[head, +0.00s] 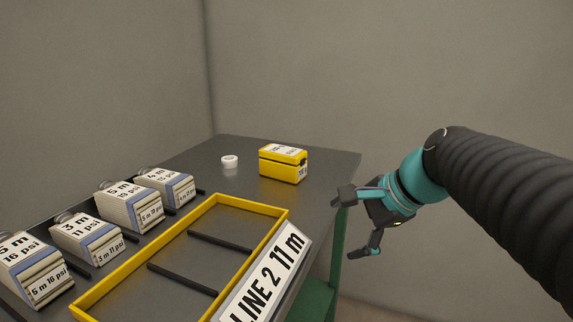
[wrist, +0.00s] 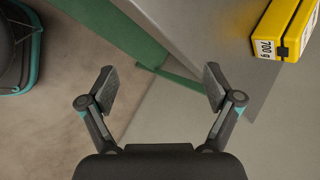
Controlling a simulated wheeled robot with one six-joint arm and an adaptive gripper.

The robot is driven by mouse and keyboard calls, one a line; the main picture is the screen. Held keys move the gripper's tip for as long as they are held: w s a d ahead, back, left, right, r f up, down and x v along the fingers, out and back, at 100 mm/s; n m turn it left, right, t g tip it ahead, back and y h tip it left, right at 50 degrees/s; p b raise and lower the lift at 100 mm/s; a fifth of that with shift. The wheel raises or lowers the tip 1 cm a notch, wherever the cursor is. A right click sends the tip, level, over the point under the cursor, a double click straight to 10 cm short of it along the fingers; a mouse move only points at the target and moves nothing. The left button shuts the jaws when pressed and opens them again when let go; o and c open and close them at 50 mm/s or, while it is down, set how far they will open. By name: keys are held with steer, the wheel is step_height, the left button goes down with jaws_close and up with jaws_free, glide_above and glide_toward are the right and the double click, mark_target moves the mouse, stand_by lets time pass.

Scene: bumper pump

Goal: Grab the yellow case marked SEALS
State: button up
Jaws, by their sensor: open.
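The yellow case (head: 283,166) sits on the far right part of the dark table. It has a white label on top and one on its end, too small to read fully in the head view. In the wrist view the case (wrist: 285,22) shows at the top right, with an end label reading 700 g. My gripper (head: 357,222) is open and empty, off the table's right edge, to the right of the case and nearer me. In the wrist view my gripper (wrist: 160,88) has its fingers spread, with nothing between them.
A small white round item (head: 230,162) lies left of the case. A yellow frame (head: 215,205) with dark dividers and a LINE 2 11 m sign (head: 268,278) fills the front. Several labelled blocks (head: 130,205) stand at left. The table's right edge (head: 345,205) is near my gripper.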

mark_target(295, 153)
steer(key=w+a+r+m+t+y, duration=0.1)
steer(key=w+r+m+y, duration=0.2)
steer(key=w+r+m, duration=0.35)
steer(key=w+r+m+y, duration=0.3)
steer(key=w+m, duration=0.1)
steer(key=w, duration=0.6)
steer(key=x, duration=0.8)
steer(key=shift+a+f+b, duration=0.15)
steer(key=shift+b, duration=0.15)
steer(key=shift+w+x, duration=0.25)
steer(key=shift+x, duration=2.5)
steer(key=shift+r, duration=0.25)
jaws_close()
